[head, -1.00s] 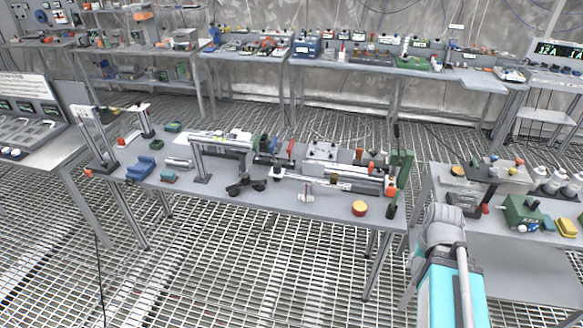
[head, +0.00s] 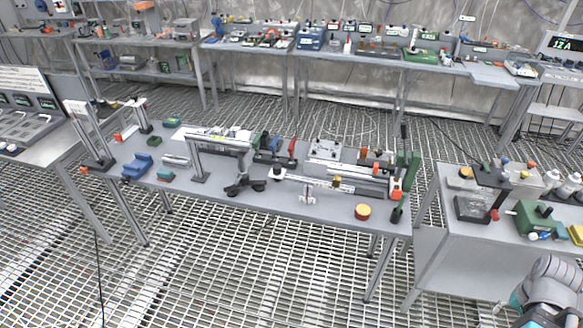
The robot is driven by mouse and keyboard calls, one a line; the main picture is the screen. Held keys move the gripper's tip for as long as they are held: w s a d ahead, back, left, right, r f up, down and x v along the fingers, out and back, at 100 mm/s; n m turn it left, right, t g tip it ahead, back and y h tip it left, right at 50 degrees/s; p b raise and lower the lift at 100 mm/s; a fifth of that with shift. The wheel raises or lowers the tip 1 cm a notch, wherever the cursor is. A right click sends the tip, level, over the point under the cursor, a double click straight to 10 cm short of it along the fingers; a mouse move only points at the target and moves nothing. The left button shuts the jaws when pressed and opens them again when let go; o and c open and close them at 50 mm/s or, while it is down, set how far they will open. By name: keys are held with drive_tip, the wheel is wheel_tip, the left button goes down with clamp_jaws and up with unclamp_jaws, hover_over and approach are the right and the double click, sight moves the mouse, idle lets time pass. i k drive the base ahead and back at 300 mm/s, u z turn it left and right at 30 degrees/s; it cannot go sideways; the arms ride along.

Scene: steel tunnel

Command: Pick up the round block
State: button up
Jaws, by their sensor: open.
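Part of my arm, grey and teal, shows at the lower right corner, in front of the right-hand bench and well away from the block. My gripper itself is not in view.
A rail fixture (head: 340,184) lies behind the block, and a dark green post (head: 404,160) stands to its right. A black-footed stand (head: 243,185) is further left. The right bench (head: 450,235) holds a green device (head: 535,221). Grated floor is open in front.

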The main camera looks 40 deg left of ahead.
sight(276, 166)
drive_tip(key=z, duration=0.55)
drive_tip(key=i, duration=1.4)
drive_tip(key=u, duration=2.2)
